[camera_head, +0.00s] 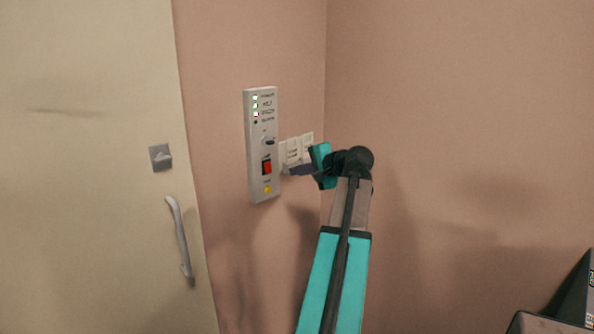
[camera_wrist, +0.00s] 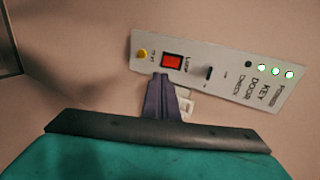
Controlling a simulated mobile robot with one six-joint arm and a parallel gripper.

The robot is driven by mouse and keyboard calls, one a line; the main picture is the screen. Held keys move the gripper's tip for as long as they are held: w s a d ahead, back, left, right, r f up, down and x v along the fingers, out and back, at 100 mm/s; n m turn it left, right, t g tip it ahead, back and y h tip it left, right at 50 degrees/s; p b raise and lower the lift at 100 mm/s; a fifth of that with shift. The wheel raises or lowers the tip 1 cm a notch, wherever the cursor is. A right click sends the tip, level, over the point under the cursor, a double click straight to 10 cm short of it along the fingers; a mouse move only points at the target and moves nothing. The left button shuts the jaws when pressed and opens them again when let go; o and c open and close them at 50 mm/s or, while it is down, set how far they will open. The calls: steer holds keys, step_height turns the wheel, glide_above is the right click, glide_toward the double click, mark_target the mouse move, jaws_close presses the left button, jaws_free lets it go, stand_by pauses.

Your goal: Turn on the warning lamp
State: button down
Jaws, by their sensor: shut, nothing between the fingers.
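A pale grey control panel (camera_head: 262,145) is fixed upright on the wall, and it also shows tilted in the wrist view (camera_wrist: 225,66). It carries a red rocker switch (camera_head: 267,167), also in the wrist view (camera_wrist: 173,61), with a label that seems to read LAMP. Several indicators are at the top; three are lit and one is dark. My gripper (camera_head: 288,170) is shut and empty, its tip just right of the red switch; in the wrist view (camera_wrist: 162,78) the fingertips are close below it. Contact cannot be told.
White wall plates (camera_head: 296,148) sit right of the panel, partly behind my gripper. A door (camera_head: 90,200) with a latch (camera_head: 160,157) and a handle (camera_head: 180,238) is at left. A dark object (camera_head: 575,300) stands at bottom right. The wall at right is bare.

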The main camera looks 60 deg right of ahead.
mark_target(269, 172)
steer(key=p+x, duration=0.1)
steer(key=x, duration=0.3)
steer(key=p+x, duration=0.1)
steer(key=x, duration=0.3)
steer(key=r+x, duration=0.1)
steer(key=x, duration=0.3)
steer(key=shift+w+r+p, duration=0.1)
steer(key=shift+w+p, duration=0.1)
steer(key=shift+p, duration=0.2)
